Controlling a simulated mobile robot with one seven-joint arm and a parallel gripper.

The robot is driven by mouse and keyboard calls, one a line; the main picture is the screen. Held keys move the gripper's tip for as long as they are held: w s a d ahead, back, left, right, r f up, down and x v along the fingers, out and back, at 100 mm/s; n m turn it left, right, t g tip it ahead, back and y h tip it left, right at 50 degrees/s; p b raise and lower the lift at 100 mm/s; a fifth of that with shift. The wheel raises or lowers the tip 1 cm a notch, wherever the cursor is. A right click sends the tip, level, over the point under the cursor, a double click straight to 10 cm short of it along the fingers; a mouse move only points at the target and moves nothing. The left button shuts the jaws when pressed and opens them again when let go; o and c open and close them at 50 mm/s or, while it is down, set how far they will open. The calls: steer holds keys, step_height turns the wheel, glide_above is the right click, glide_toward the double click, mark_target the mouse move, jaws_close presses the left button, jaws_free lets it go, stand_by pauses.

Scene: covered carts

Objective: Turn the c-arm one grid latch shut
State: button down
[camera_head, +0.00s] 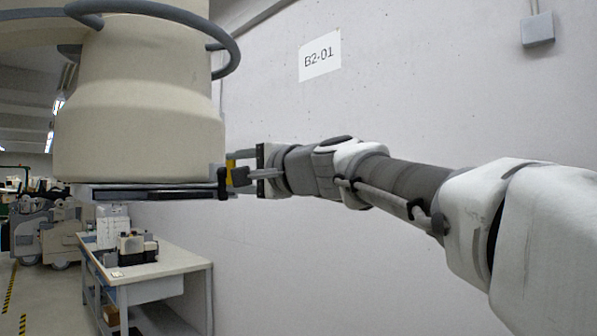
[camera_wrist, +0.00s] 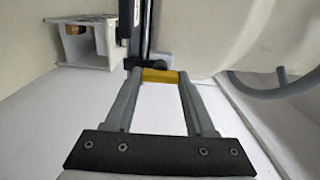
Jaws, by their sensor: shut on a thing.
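A large cream c-arm housing (camera_head: 140,110) hangs at the upper left in the head view. A flat dark grid plate (camera_head: 150,193) lies along its underside. A small yellow latch (camera_head: 230,168) with a dark mount sits at the housing's lower right edge. My gripper (camera_head: 243,165) reaches it from the right. In the wrist view, my gripper (camera_wrist: 158,78) has its two grey fingers on either end of the yellow latch (camera_wrist: 159,75), shut on it. The dark plate edge (camera_wrist: 138,35) runs just beyond the latch. How far the latch is turned I cannot tell.
A wall with a B2-01 sign (camera_head: 320,55) runs close behind my arm. A white bench (camera_head: 165,265) with a device on it stands below the housing. Carts (camera_head: 50,232) stand at far left.

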steer(key=shift+m, duration=0.3)
steer(key=shift+c, duration=1.2)
jaws_free()
steer(key=b+v, duration=0.3)
steer(key=v, duration=1.4)
steer(key=shift+s+d, duration=0.2)
